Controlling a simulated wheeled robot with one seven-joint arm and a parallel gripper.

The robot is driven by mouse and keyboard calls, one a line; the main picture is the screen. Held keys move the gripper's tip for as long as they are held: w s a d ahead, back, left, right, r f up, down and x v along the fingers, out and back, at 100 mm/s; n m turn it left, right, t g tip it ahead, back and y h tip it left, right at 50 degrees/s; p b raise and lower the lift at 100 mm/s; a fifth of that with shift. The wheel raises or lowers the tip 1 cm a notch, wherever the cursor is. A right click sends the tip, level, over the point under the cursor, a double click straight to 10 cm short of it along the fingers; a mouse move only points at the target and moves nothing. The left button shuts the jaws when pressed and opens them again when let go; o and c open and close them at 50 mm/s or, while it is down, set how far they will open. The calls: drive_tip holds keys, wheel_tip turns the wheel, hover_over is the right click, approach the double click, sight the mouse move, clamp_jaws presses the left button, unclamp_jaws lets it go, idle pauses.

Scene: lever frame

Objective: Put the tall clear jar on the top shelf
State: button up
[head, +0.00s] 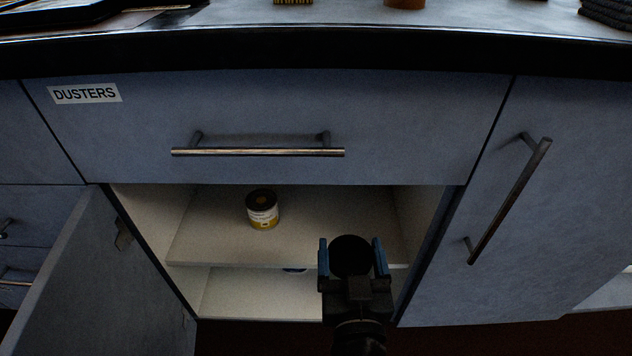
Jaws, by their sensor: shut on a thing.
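My gripper (352,247) is at the right side of the cupboard opening, its two blue fingers either side of a round black lid (350,258). It is shut on this lidded thing, which I take to be the jar. The jar's body is hidden below the lid and behind my gripper, so I cannot see whether it is clear or tall. The top shelf (215,245) is a pale board inside the cupboard. The lid overlaps the shelf's front edge in the picture; I cannot tell whether the jar touches the shelf.
A small can (262,210) with a dark top and white and yellow label stands left of my gripper on the top shelf. The open door (95,285) hangs at left. A closed drawer (270,115) is above. A lower shelf (250,295) holds something bluish, mostly hidden.

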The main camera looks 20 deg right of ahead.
drive_tip(key=f+b+x, duration=0.2)
drive_tip(key=f+x, duration=0.1)
drive_tip(key=x, duration=1.3)
drive_tip(key=shift+w+f, duration=0.2)
drive_tip(key=shift+w, duration=0.2)
drive_tip(key=shift+d+f, duration=0.1)
drive_tip(key=shift+d, duration=0.05)
drive_tip(key=o, duration=1.5)
drive_tip(key=shift+v, duration=6.05)
